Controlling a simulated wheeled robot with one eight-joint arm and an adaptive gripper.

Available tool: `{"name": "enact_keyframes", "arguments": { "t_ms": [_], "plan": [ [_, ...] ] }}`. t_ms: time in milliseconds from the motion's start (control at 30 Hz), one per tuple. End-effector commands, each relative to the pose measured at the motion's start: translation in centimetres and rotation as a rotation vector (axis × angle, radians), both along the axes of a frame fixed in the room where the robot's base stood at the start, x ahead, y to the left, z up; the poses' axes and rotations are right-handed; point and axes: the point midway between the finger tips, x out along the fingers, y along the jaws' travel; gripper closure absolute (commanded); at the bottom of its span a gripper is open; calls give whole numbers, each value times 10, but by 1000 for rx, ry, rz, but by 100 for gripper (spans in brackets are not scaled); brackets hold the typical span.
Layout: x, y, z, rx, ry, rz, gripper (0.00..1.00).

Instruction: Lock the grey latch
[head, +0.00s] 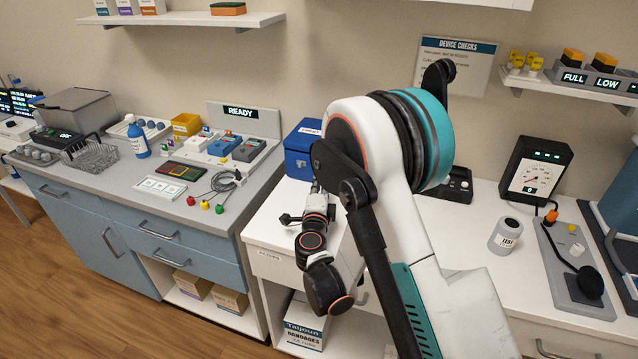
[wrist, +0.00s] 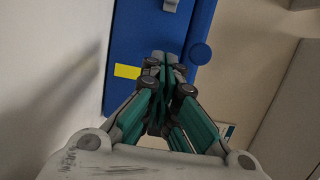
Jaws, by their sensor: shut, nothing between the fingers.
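A blue box (head: 300,152) with a white label, partly readable as "FIRST", stands on the white counter at the back, left of my arm. In the wrist view the blue surface (wrist: 120,45) fills the upper middle, with a yellow patch (wrist: 127,72) and a round blue knob (wrist: 201,53). A light grey piece (wrist: 170,5) at the top edge of that view may be the grey latch; it is cut off, so its position cannot be told. My gripper (wrist: 158,60) is shut and empty in front of the blue surface; contact cannot be told.
My arm hides part of the white counter (head: 265,225). A grey counter (head: 105,165) at the left holds trays, a blue bottle (head: 138,140) and the READY panel (head: 243,118). On the right stand a gauge (head: 536,175) and a TEST jar (head: 506,234).

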Motion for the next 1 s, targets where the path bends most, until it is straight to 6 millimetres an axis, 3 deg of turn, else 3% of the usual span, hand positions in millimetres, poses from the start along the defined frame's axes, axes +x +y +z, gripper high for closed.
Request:
{"name": "enact_keyframes", "arguments": {
  "t_ms": [267, 500, 1000],
  "plan": [
    [54, -6, -3, 0, 0, -1, 100],
    [63, 26, -2, 0, 0, 3, 100],
    [65, 33, 0, 0, 0, 1, 100]
  ]
}}
